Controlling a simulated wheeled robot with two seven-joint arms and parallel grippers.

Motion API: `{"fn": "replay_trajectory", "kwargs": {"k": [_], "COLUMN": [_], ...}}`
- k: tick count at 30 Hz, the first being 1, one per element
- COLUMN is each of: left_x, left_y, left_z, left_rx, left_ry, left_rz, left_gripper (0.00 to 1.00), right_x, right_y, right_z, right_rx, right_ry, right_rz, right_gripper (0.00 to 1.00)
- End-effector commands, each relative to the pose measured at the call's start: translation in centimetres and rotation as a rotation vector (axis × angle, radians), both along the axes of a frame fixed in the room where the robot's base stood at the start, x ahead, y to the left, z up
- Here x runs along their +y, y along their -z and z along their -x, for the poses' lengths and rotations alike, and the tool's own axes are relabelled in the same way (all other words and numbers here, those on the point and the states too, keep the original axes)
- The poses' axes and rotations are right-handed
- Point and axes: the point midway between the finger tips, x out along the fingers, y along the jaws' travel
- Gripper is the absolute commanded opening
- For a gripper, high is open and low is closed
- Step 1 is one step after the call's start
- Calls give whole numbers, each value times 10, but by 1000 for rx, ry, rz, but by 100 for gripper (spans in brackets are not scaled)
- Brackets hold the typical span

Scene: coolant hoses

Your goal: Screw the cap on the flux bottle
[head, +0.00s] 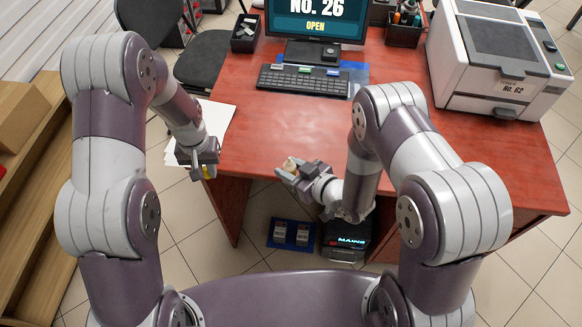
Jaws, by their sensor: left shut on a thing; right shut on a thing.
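My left gripper (204,168) is beyond the desk's left front corner, over the papers' lower edge. It is shut on a small yellow piece (208,173), mostly hidden by the fingers. My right gripper (287,172) is over the desk's front edge, shut on a small cream-coloured piece (290,163) that sticks up from the fingers. The two grippers are well apart, with the two pieces not touching. The pieces are too small to tell for certain which is the flux bottle and which is the cap.
The red desk (440,150) is clear in front. A keyboard (303,80) and monitor (315,20) stand at the back, with a printer-like machine (500,60) at right. White papers (218,118) lie at the left edge. A black box marked MAINS (346,240) is below.

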Motion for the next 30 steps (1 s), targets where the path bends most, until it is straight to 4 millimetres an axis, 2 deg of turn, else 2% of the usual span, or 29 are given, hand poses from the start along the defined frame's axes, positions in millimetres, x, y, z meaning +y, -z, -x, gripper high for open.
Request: {"fn": "replay_trajectory", "kwargs": {"k": [8,15,18,22,24,30], "left_x": [-97,-178,-202,-217,-213,-209], "left_y": [-39,-84,-101,-121,-128,-127], "left_z": [-19,-10,-1,9,13,19], "left_rx": [-7,-8,-6,-6,-5,-4], "left_ry": [233,439,509,567,581,591], "left_rz": [1,1,1,1,0,0], "left_gripper": [0,0,0,0,0,0], "right_x": [0,0,0,0,0,0], "right_y": [0,0,0,0,0,0], "right_z": [0,0,0,0,0,0], "right_rx": [0,0,0,0,0,0], "right_ry": [1,1,1,1,1,1], "right_rz": [0,0,0,0,0,0], "right_gripper": [0,0,0,0,0,0]}}
